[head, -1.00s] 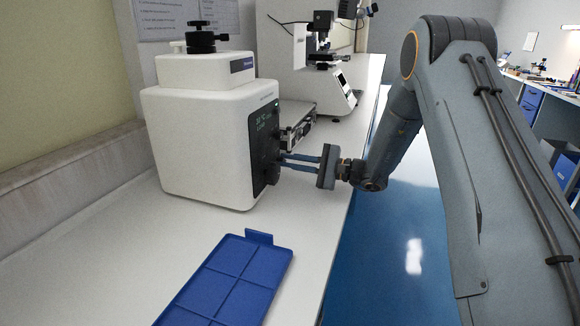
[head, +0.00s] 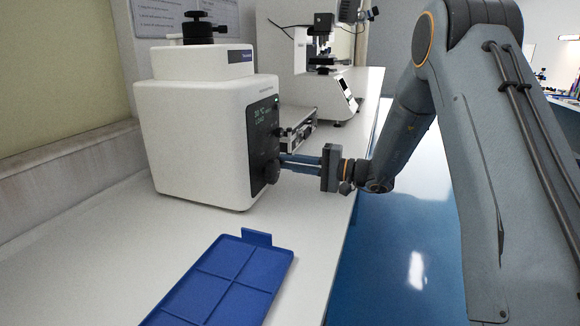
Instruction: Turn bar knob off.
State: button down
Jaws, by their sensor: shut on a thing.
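A white tester (head: 195,135) stands on the white bench at the left, with a dark front panel (head: 262,130) facing right. The panel carries a small lit display and dark round knobs. The bar knob (head: 272,171) is the dark knob low on the panel. My gripper (head: 282,164) reaches in from the right with its bluish fingers level. Its fingertips are at the low knob and shut on it. The fingertips partly cover the knob, so the angle of its bar cannot be told.
A blue divided tray (head: 232,277) lies on the bench in front of the tester. A second white instrument (head: 318,90) with a microscope-like head stands behind. The bench's right edge runs under my gripper, with blue floor beyond.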

dwell(0.4)
jog(key=c, duration=1.8)
grip_release()
jog(key=shift+d, duration=0.1)
jog(key=v, duration=0.7)
jog(key=shift+s+d, duration=0.15)
jog(key=shift+d, duration=0.15)
